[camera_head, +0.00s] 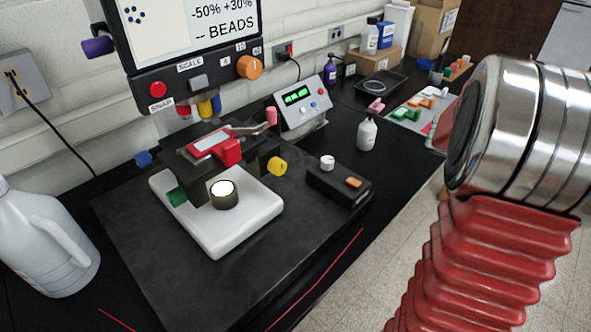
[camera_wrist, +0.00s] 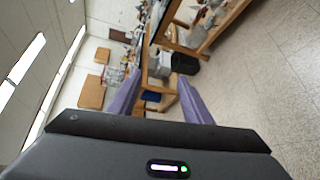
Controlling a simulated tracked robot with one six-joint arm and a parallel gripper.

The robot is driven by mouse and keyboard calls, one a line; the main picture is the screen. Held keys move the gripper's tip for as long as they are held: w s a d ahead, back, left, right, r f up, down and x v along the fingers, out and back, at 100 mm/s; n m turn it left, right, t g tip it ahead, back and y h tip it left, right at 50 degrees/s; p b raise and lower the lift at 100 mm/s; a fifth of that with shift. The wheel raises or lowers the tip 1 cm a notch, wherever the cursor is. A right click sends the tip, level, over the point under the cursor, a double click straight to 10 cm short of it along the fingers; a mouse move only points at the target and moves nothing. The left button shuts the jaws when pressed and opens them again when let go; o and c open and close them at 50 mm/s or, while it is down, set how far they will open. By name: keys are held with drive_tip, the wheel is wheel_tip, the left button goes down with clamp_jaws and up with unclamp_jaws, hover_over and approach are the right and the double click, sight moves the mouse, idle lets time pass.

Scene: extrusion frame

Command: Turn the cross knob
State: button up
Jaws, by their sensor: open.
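Several knobs show in the head view, and none is clearly a cross shape at this size. A yellow lobed knob (camera_head: 277,166) sits on the right side of the black device on the white base. A blue knob (camera_head: 143,158) is at its left side. An orange knob (camera_head: 250,67) and a purple knob (camera_head: 97,47) are on the screen unit. A small white knob (camera_head: 327,162) tops a black box. My gripper (camera_wrist: 157,78) shows in the wrist view, its two purple fingers spread and empty, facing the room. It is outside the head view.
The white base (camera_head: 232,238) stands on a dark mat (camera_head: 130,235). A white jug (camera_head: 45,240) is at the left. A grey meter (camera_head: 302,100) and a white bottle (camera_head: 367,132) stand further back. My arm fills the right side. The bench front is clear.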

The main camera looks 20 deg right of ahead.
drive_tip(key=w+a+f+n+t+y, duration=0.1)
drive_tip(key=a+t+y, duration=0.3)
drive_tip(key=a, duration=1.3)
drive_tip(key=w+a+f+n+t+y, duration=0.2)
drive_tip(key=w+a+t+y, duration=0.1)
drive_tip(key=a, duration=1.5)
drive_tip(key=w+a+f+n+t+y, duration=0.1)
drive_tip(key=w+a+t+y, duration=0.2)
drive_tip(key=a, duration=1.4)
drive_tip(key=t+y, duration=0.3)
drive_tip(key=t, duration=0.1)
drive_tip(key=shift+a+f, duration=0.15)
drive_tip(key=shift+c, duration=0.6)
drive_tip(key=shift+c, duration=1.2)
